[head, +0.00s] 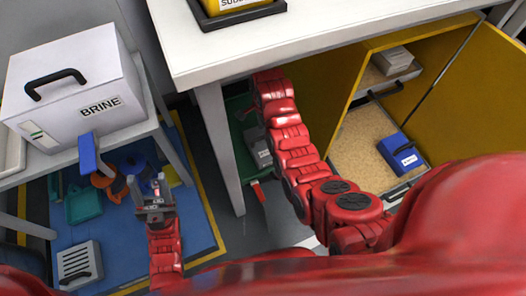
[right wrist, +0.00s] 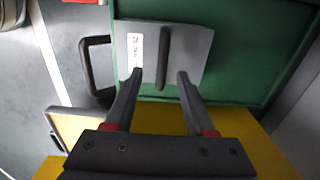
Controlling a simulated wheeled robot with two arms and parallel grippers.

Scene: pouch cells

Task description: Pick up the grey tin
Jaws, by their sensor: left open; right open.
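A grey tin (right wrist: 190,50) with a dark bar handle and a white label lies in a green tray (right wrist: 235,85) in the right wrist view. What looks like the same tin (head: 257,148) shows partly behind my right arm in the head view. My right gripper (right wrist: 160,75) is open, its fingertips over the tin's near side, one on each side of the handle's line. I cannot tell whether they touch the tin. The table hides this gripper in the head view. My left gripper (head: 147,184) is open and empty over the blue mat, far from the tin.
A white table (head: 330,35) overhangs my right arm. An open yellow cabinet (head: 455,105) holds a blue box (head: 401,152) and a grey box (head: 393,62). A white BRINE box (head: 75,85) stands at left. Another grey handled box (head: 79,262) lies on the blue mat (head: 200,235).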

